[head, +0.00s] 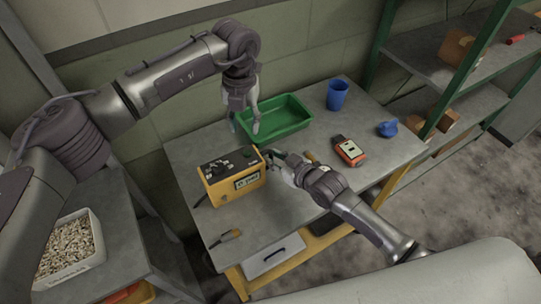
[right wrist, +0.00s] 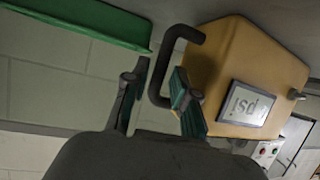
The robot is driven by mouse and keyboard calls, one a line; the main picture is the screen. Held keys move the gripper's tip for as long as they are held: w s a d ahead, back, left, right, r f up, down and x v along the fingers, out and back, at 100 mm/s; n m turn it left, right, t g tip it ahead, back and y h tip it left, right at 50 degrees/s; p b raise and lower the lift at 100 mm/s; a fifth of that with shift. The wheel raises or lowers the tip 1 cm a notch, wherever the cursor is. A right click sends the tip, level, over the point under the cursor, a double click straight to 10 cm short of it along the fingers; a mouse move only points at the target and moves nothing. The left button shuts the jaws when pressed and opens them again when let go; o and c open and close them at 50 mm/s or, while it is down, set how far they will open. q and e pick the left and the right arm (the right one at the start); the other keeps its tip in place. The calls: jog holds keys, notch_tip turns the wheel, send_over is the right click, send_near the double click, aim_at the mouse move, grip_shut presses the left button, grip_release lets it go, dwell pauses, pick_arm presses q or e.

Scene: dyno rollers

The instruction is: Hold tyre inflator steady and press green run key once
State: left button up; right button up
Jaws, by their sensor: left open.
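The tyre inflator (head: 220,188) is a yellow box with a black top panel, standing on the grey table; its front display reads "psi". It also shows large in the right wrist view (right wrist: 225,60), with a black side handle (right wrist: 158,80). My right gripper (head: 277,165) is at the inflator's right side. In the right wrist view its fingers (right wrist: 158,100) are apart, one on each side of the handle bar, with a gap still visible. My left gripper (head: 245,115) is open and empty, above the table behind the inflator.
A green tray (head: 290,128) lies behind, with a blue cup (head: 337,95) at its right. An orange handheld device (head: 349,151) and a blue crumpled thing (head: 387,129) lie at the right. A small tool (head: 225,238) lies at the front left. Green-posted shelves stand at right.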

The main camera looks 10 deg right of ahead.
jog(key=shift+x, duration=1.1)
grip_shut()
pick_arm(q)
grip_shut()
dwell(0.8)
